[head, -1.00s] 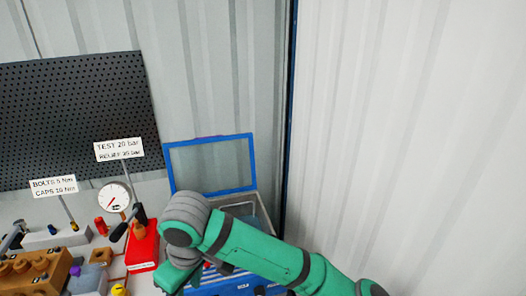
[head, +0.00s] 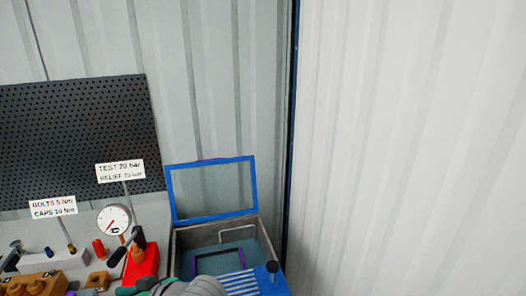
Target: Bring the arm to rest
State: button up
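My arm shows only in part at the bottom edge of the head view, as a grey ribbed joint and a bit of green link. My gripper is not in view. The arm part lies in front of the lower side of a blue-edged box (head: 172,250) with its framed clear lid (head: 213,190) standing open. I cannot tell whether the arm touches anything there.
A red block (head: 142,265) and a round gauge (head: 113,220) stand left of the box. A brown block (head: 38,285) is at lower left. Corrugated walls close in behind and right.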

jog(key=w+d+f+m+t+h, duration=0.1)
jog(key=w+d+f+m+t, duration=0.2)
jog(key=d+f+m+t, duration=0.6)
jog(key=s+d+f+m+t+h, duration=0.4)
jog(key=s+d+f+m+h, duration=0.15)
jog(key=d+f, duration=0.2)
jog(key=s+d+f+n+h, duration=0.2)
jog(key=s+d, duration=0.6)
jog(key=s, duration=0.4)
jog(key=s+d+f+n+g+h, duration=0.1)
jog(key=s+d+f+n+h, duration=0.1)
jog(key=s+d, duration=0.7)
jog(key=s+n+h, duration=0.1)
jog(key=s+h, duration=0.1)
jog(key=s, duration=0.2)
jog(key=shift+f, duration=0.3)
jog(key=shift+w+h, duration=0.1)
jog(key=shift+h, duration=0.15)
